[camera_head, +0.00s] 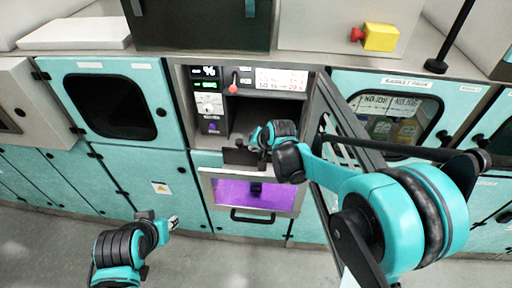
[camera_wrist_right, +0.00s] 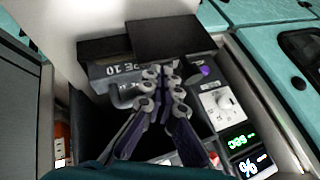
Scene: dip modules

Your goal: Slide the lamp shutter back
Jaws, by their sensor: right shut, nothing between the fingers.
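A black plate, likely the lamp shutter (camera_head: 240,156), sits at the front edge of the middle bay. In the right wrist view a black plate (camera_wrist_right: 178,38) lies over a grey block marked "10". Below it in the head view is a window lit purple (camera_head: 235,195). My right gripper (camera_head: 258,140) is at the bay's mouth, beside the black plate. In the right wrist view its fingers (camera_wrist_right: 165,78) are together and empty, near the grey block; I cannot tell whether they touch it. My left gripper (camera_head: 174,223) hangs low at the left, away from the bay; its fingers are too small to judge.
The bay holds a control panel (camera_head: 209,100) with a white knob and green display, and a red-tipped lever (camera_head: 234,82). An open framed door (camera_head: 345,125) stands right of the bay, close to my right arm. A yellow box with a red button (camera_head: 380,37) sits above.

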